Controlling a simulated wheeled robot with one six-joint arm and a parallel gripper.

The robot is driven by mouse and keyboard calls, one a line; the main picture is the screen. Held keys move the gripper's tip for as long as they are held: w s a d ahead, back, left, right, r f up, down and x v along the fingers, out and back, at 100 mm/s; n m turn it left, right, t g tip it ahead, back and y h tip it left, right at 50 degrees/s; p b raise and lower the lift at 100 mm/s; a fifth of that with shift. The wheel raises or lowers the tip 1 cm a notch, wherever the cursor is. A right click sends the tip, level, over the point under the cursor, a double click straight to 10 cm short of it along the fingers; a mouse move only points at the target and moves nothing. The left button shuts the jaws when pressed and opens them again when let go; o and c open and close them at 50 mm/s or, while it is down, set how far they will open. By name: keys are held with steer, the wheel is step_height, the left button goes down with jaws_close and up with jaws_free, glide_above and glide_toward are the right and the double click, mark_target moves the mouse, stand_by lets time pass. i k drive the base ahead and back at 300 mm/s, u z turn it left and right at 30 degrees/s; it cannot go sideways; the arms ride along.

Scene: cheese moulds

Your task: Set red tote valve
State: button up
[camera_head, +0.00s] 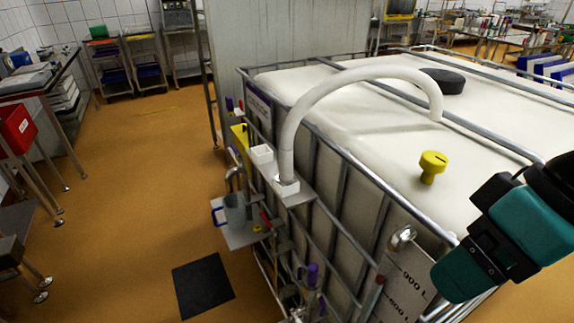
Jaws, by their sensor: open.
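A large white tote (340,105) in a metal cage takes up the middle and right of the view. A small red part (266,218) shows on its left side, beside a shelf with a jug; I cannot tell whether it is the valve or how it is turned. A yellow cap-like piece (432,166) stands on the tote's top, and a black round lid (443,80) sits farther back. My teal and black arm reaches in from the right over the tote's near corner. My gripper's fingers do not show.
A white curved hose (365,74) arches over the tote's left edge. A grey jug (234,212) and several tools hang on that side. A black mat (202,288) lies on the floor. A red box (17,128) stands far left. The brown floor between is mostly clear.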

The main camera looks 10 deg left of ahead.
mark_target(274, 236)
steer(key=k, duration=0.5)
steer(key=u, duration=1.05)
steer(key=i, duration=0.7)
steer(key=u, duration=0.1)
